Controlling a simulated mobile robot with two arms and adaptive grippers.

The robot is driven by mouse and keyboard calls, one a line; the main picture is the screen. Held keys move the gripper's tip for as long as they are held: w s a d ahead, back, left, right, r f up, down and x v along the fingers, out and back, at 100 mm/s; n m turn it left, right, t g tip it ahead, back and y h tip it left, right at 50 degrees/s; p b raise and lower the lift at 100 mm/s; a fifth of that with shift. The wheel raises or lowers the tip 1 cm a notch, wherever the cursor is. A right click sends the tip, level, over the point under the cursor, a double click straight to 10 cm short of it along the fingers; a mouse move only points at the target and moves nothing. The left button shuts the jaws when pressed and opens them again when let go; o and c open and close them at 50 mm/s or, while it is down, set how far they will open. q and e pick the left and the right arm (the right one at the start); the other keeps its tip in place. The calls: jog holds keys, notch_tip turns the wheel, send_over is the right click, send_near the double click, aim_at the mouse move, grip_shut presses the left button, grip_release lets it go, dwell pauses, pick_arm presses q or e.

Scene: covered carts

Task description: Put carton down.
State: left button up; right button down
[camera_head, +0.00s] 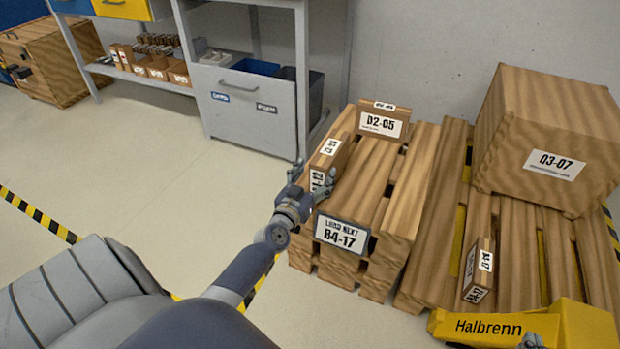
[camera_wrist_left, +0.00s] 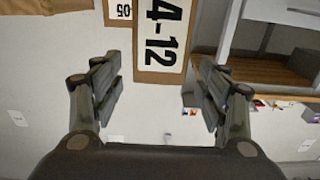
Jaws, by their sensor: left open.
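A long brown carton (camera_head: 342,160) lies on the left wooden pallet (camera_head: 373,170), near its left edge, with white labels on its top and near end. My left gripper (camera_head: 310,180) is at the carton's near end, partly covering the label. In the left wrist view the carton's end (camera_wrist_left: 163,66), labelled "4-12", is beyond the open fingers (camera_wrist_left: 160,85); bare space shows between them. I cannot tell whether a finger touches it. Grey parts, probably my right gripper (camera_head: 530,341), just enter at the bottom right; their jaw state is unclear.
A "02-05" carton (camera_head: 383,122) stands at the pallet's back. A "B4-17" sign (camera_head: 341,233) hangs on its front. The right pallet bears a large "03-07" box (camera_head: 553,130) and a small carton (camera_head: 480,240), behind a yellow "Halbrenn" piece (camera_head: 500,325).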

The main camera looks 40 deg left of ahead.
pick_arm(q)
jog(key=v, duration=0.2)
jog(key=shift+s+d, duration=0.1)
jog(key=shift+s, duration=0.3)
jog(key=s+d+r+m+g+h, duration=0.1)
jog(key=s+d+m+g+h, duration=0.25)
jog(key=d, duration=0.85)
jog(key=s+d+r+m+g+h, duration=0.1)
jog(key=s+d+m+h, duration=0.35)
jog(key=d, duration=0.75)
jog(key=s+r+n+g+y, duration=0.1)
jog(key=s+n, duration=0.1)
jog(key=s, duration=0.6)
jog(key=shift+d+r+n, duration=0.4)
jog(key=shift+d, duration=0.05)
pick_arm(e)
jog(key=s+f, duration=0.1)
jog(key=f+g, duration=0.1)
jog(key=shift+s+d+f+g+h, duration=0.3)
jog(key=shift+s+d, duration=0.1)
pick_arm(q)
jog(key=shift+w+g, duration=0.1)
jog(key=shift+g, duration=0.15)
pick_arm(e)
jog(key=shift+r, duration=0.1)
